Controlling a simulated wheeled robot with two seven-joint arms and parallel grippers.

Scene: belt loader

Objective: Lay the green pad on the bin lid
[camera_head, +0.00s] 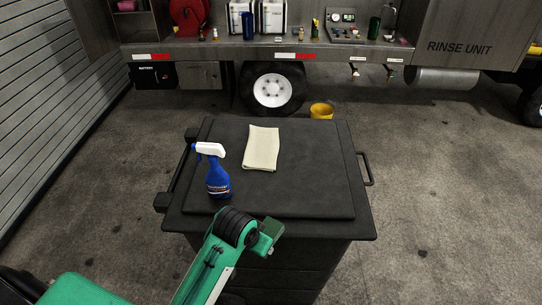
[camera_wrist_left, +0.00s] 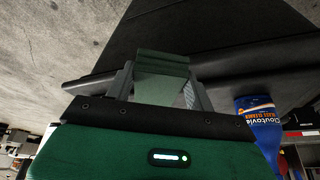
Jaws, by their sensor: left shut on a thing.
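The green pad (camera_head: 272,229) is a small dark green block at the bin's front edge in the head view. My left gripper (camera_head: 263,241) is shut on it. The pad also shows between the two fingers in the left wrist view (camera_wrist_left: 162,72). The black bin lid (camera_head: 310,182) lies flat and closed on the bin. The pad overlaps the lid's front rim in the head view; I cannot tell its exact height. My right gripper is not in view.
A blue spray bottle (camera_head: 218,180) with a white head stands on the lid's left part. A folded cream cloth (camera_head: 262,147) lies at the lid's back middle. The lid's right and front middle are clear. A rinse truck (camera_head: 400,52) and a yellow bucket (camera_head: 321,111) are behind.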

